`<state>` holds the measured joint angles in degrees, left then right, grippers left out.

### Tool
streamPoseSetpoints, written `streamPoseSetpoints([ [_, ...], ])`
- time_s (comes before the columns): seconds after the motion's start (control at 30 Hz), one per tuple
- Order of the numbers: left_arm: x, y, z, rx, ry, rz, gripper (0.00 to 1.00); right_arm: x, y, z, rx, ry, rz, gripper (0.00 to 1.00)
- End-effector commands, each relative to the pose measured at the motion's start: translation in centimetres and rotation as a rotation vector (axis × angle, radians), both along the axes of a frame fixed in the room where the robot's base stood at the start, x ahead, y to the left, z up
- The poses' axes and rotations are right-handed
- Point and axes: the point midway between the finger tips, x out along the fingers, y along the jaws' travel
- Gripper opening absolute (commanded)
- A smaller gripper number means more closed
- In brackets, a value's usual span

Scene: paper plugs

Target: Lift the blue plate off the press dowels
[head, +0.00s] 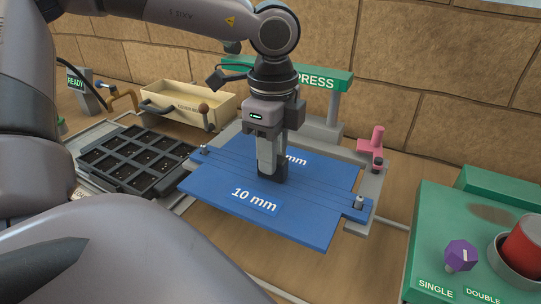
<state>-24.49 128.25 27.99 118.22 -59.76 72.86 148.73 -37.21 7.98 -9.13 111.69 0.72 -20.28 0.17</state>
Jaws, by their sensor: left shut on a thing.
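The blue plate (310,211), marked "10 mm", lies flat over the grey press base (372,187). One metal dowel (359,201) shows at the plate's right tab and another (204,149) at its left tab. Both tips stand up through the tabs. I cannot tell whether there is a gap under the plate. My left gripper (271,172) comes straight down onto the plate's middle and is shut on it. The fingers hide the part they grip. My right gripper is not in view.
A green PRESS beam (318,79) stands behind my wrist. A pink lever (376,142) is at the right of the press. A black divided tray (135,158) and a cream bin (185,103) lie left. A green control box (440,225) with purple knob (460,254) is at right.

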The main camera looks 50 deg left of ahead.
Motion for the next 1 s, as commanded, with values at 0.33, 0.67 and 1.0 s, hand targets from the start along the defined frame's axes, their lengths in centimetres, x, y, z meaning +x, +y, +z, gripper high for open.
streamPoseSetpoints([
  [0.33,0.03,-0.01,0.04,0.0,-0.002,0.0,0.0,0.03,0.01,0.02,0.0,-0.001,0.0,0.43],
  [0.67,0.04,0.0,0.08,0.0,-0.002,0.001,0.0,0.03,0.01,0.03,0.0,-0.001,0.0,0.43],
  [1.0,0.05,0.01,0.56,0.0,-0.002,0.001,0.0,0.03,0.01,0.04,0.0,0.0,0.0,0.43],
])
